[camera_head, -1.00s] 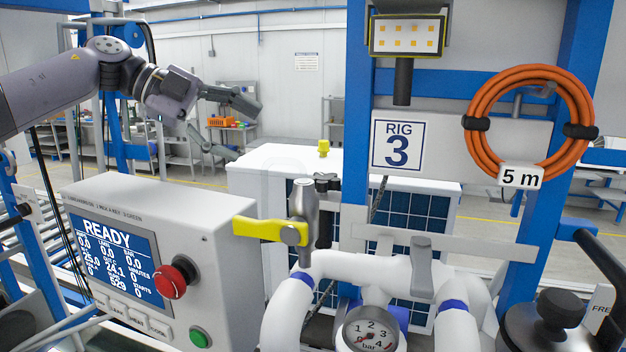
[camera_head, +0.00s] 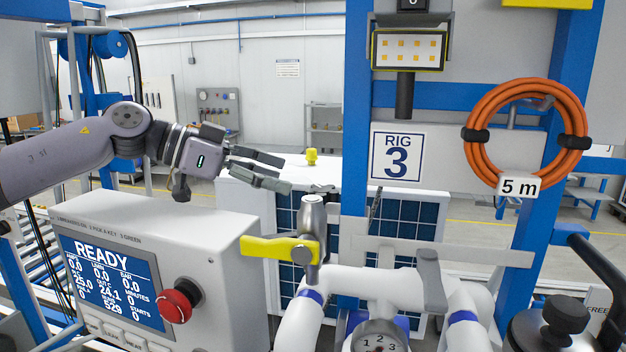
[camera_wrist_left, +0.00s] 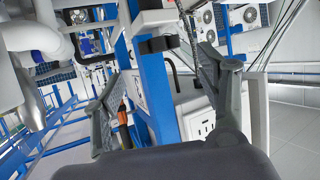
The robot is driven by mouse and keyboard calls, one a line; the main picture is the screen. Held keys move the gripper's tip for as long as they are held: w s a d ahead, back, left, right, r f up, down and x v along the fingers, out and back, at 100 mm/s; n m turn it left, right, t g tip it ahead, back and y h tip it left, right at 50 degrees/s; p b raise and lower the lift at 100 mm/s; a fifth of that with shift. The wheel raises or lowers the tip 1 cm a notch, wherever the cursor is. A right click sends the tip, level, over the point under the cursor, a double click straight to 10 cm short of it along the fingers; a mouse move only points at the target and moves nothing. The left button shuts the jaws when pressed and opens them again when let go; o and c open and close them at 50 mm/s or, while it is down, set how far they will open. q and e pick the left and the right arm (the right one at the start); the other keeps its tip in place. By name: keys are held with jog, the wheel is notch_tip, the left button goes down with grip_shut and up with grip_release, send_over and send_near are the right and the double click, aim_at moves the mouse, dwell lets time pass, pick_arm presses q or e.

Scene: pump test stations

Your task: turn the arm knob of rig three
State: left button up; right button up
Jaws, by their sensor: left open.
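The control box (camera_head: 205,250) of the rig stands at lower left, its lit screen (camera_head: 110,280) reading READY. A red knob (camera_head: 178,302) with a dark collar sticks out of its front, right of the screen. No readable label marks it as the arm knob. The sign RIG 3 (camera_head: 397,156) hangs on the frame behind. My left gripper (camera_head: 284,173) is open and empty, above and right of the box, fingers pointing right. It is clear of the knob. In the left wrist view its spread fingers (camera_wrist_left: 165,100) have nothing between them. My right gripper is out of view.
A yellow lever (camera_head: 270,248) on a metal valve stands right of the box, above white pipes (camera_head: 390,290) and a gauge (camera_head: 380,342). An orange hose coil (camera_head: 480,135) hangs at right. A blue post (camera_head: 357,100) rises behind.

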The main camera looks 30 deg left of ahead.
pick_arm(q)
jog(key=p+x, duration=0.2)
jog(key=x, duration=0.4)
jog(key=shift+w+d+f, duration=0.15)
jog(key=shift+w+d, duration=0.05)
jog(key=shift+d, duration=0.1)
jog(key=shift+w+d+f, duration=0.15)
jog(key=shift+w, duration=0.05)
jog(key=shift+c, duration=0.4)
jog(key=c, duration=0.8)
jog(key=shift+c, duration=1.3)
